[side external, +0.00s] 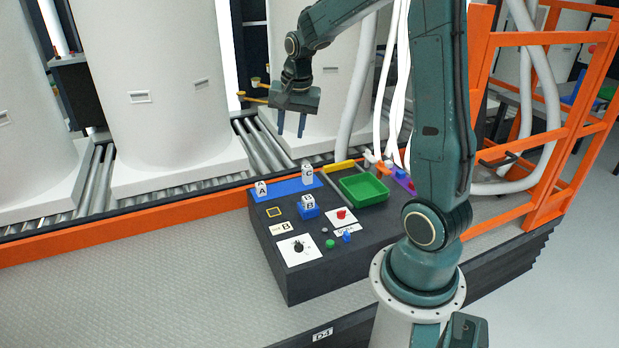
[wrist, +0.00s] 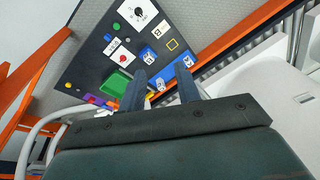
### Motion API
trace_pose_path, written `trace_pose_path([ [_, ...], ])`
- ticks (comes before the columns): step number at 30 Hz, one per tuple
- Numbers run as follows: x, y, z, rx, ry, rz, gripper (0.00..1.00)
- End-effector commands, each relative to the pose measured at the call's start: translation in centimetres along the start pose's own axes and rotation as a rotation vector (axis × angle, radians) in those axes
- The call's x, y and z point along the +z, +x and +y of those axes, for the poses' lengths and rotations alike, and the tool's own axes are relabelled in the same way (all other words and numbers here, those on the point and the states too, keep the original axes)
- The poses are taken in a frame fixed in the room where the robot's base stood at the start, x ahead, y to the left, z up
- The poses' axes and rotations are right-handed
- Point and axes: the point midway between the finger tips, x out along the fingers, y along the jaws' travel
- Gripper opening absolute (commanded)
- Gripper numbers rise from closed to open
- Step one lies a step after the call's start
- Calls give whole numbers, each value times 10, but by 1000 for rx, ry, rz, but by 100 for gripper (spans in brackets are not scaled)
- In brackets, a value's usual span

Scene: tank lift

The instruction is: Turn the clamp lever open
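My gripper (side external: 291,132) is open and empty, its two blue fingers pointing down, high above the back of the dark panel box (side external: 275,262). In the wrist view the gripper (wrist: 161,72) also shows its fingers apart with nothing between them. No part is clearly readable as the clamp lever. Candidates at the panel's back right are a yellow bar (side external: 338,167), a small orange and white part (side external: 374,160) and a purple piece (side external: 403,180). The gripper is apart from all of these. In the wrist view the purple piece (wrist: 92,99) lies left of the fingers.
The panel carries a green tray (side external: 364,190), a blue strip (side external: 284,188) with lettered white blocks, a black knob (side external: 298,247) and a red knob (side external: 341,214). Large white tanks (side external: 150,95) stand on rollers behind. An orange frame (side external: 490,75) and hoses stand right.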

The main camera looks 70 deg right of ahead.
Motion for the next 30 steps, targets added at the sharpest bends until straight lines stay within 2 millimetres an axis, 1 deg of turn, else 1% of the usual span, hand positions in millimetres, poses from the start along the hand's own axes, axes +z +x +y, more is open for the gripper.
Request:
trace_pose_path([
  [1,-12,13,4,14,54,-7,33],
  [3,-27,28,10,29,124,-13,33],
  [8,-58,64,27,63,286,-27,33],
  [11,-75,88,41,84,388,-35,33],
  [15,-98,123,64,114,529,-45,33],
  [20,-119,164,95,148,692,-56,33],
  [24,-132,201,126,178,835,-64,33],
  [27,-138,225,147,196,926,-69,33],
  [30,-142,244,165,210,999,-71,33],
])
